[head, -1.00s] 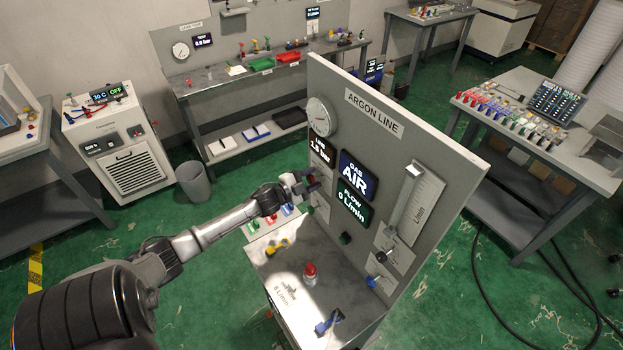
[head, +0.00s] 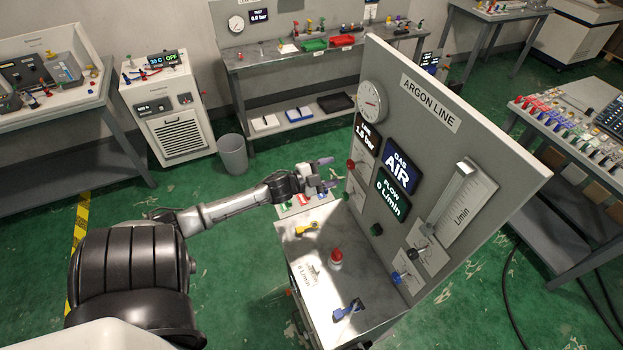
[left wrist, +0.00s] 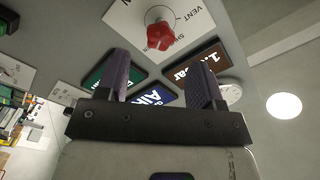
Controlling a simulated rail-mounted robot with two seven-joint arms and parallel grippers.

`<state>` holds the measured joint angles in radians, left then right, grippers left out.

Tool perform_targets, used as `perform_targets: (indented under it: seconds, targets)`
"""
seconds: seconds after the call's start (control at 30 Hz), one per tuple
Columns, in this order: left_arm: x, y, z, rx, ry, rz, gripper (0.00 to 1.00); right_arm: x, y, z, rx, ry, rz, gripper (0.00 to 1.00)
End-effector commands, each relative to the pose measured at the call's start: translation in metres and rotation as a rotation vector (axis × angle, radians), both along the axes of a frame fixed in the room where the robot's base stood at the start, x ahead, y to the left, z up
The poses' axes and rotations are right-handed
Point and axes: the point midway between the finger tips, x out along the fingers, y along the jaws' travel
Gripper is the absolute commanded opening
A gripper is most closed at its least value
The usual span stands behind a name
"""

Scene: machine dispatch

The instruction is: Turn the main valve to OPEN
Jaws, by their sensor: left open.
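The argon line panel (head: 470,150) stands upright on a grey bench with a gauge and lit displays reading AIR and 0 L/min. A red knob (head: 351,163) sits on a white plate low on its left side. A red knob (left wrist: 160,35) on a white plate lettered VENT also shows in the left wrist view, beyond the fingertips. Other letters there are partly cut off, so I cannot tell which valve is the main one. My left gripper (head: 328,172) is open and empty, left of the panel and apart from the red knob.
A red button (head: 336,258), a yellow-handled part (head: 306,229) and a blue-handled part (head: 348,309) are on the bench top. A flow tube (head: 462,205) and a blue knob (head: 397,276) are farther right on the panel. A grey bin (head: 233,154) stands behind my left arm.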

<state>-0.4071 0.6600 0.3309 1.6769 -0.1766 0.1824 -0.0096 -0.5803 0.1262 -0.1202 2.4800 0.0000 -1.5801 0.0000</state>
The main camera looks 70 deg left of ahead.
Motion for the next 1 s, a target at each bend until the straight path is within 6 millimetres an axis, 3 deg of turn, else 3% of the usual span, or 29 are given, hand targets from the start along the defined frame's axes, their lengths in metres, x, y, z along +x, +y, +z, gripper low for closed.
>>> perform_targets:
  seconds: [0.2, 0.4, 1.0]
  targets:
    - [-0.035, -0.002, -0.002, -0.001, 0.002, 0.000, 0.61, 0.000, 0.001, -0.007, 0.004, 0.000, -0.003, 0.43]
    - [-0.055, -0.003, -0.001, -0.001, 0.000, 0.000, 0.61, 0.000, 0.003, -0.009, 0.009, 0.000, -0.005, 0.43]
    - [-0.063, -0.003, 0.000, 0.000, -0.001, -0.001, 0.61, 0.000, 0.002, -0.010, 0.006, 0.000, -0.004, 0.43]
